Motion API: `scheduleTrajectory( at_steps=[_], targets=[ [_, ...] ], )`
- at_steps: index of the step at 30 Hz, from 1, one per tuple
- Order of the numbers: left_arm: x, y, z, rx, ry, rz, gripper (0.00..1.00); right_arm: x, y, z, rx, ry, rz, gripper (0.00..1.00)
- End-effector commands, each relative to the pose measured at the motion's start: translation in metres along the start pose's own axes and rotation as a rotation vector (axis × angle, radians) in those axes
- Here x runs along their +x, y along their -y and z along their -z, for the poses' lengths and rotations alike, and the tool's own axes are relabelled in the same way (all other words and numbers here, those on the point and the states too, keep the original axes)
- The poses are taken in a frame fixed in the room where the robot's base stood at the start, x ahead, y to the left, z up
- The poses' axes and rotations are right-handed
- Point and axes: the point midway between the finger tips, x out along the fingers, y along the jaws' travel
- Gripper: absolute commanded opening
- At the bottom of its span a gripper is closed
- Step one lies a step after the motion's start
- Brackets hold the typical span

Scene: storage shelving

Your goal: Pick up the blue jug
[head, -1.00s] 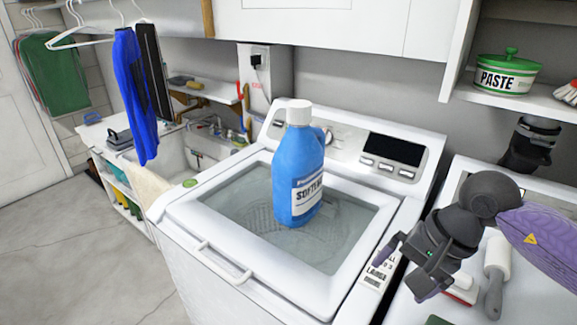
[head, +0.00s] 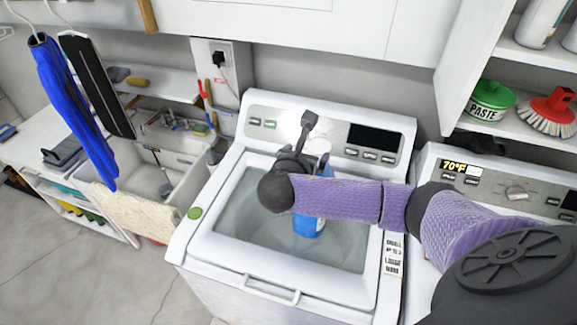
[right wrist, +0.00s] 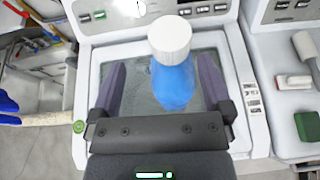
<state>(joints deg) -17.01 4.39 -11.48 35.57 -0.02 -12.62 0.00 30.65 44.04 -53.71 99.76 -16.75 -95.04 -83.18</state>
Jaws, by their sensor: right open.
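The blue jug (head: 309,227) with a white cap stands on the lid of the white washing machine. My right forearm crosses in front of it in the head view and hides its middle and label. My right gripper (head: 303,140) is at the jug's upper part. In the right wrist view the gripper (right wrist: 161,80) is open, with one finger on each side of the jug (right wrist: 174,85) in the picture. The jug is nearer the right finger, and I cannot tell whether they touch. My left gripper is not in view.
The washing machine (head: 222,248) has a raised control panel behind the jug. A second machine (head: 470,163) stands to the right, below a shelf with a paste pot (head: 490,101) and a brush (head: 551,112).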

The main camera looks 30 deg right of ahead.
Motion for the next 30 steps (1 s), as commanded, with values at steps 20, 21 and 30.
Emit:
scheduleTrajectory(
  at_steps=[20, 21, 30],
  targets=[
    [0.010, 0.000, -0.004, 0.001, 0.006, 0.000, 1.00, 0.095, 0.005, 0.013, 0.000, 0.001, 0.004, 1.00],
    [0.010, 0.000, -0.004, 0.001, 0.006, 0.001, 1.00, 0.095, 0.005, 0.013, 0.000, 0.001, 0.004, 1.00],
    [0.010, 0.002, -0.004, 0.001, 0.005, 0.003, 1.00, 0.095, 0.005, 0.013, -0.001, 0.002, 0.004, 0.47]
  ],
)
